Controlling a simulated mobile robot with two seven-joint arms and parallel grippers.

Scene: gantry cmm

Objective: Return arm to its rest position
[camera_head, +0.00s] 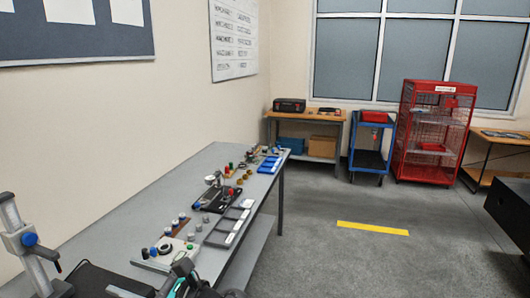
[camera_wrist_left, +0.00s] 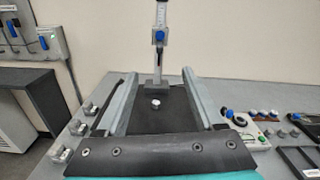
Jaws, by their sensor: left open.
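My left gripper (camera_head: 150,279) is at the bottom of the head view, low over the near end of the long grey bench (camera_head: 165,190). In the left wrist view its two grey fingers (camera_wrist_left: 158,92) stand wide apart, open, with nothing clasped between them. Beyond and between the fingers is a dark plate (camera_wrist_left: 175,120) with a small round silver piece (camera_wrist_left: 155,102) on it. An upright gauge stand (camera_wrist_left: 160,45) with a blue knob rises behind it; the stand also shows at the head view's left edge (camera_head: 18,235). Whether the fingers touch the plate cannot be told. My right gripper is out of view.
A control panel with knobs (camera_head: 165,254), a grey compartment tray (camera_head: 228,228) and a blue tray (camera_head: 270,164) lie along the bench. Metal clamps (camera_wrist_left: 60,153) sit left in the wrist view. Open floor (camera_head: 340,265) lies right of the bench.

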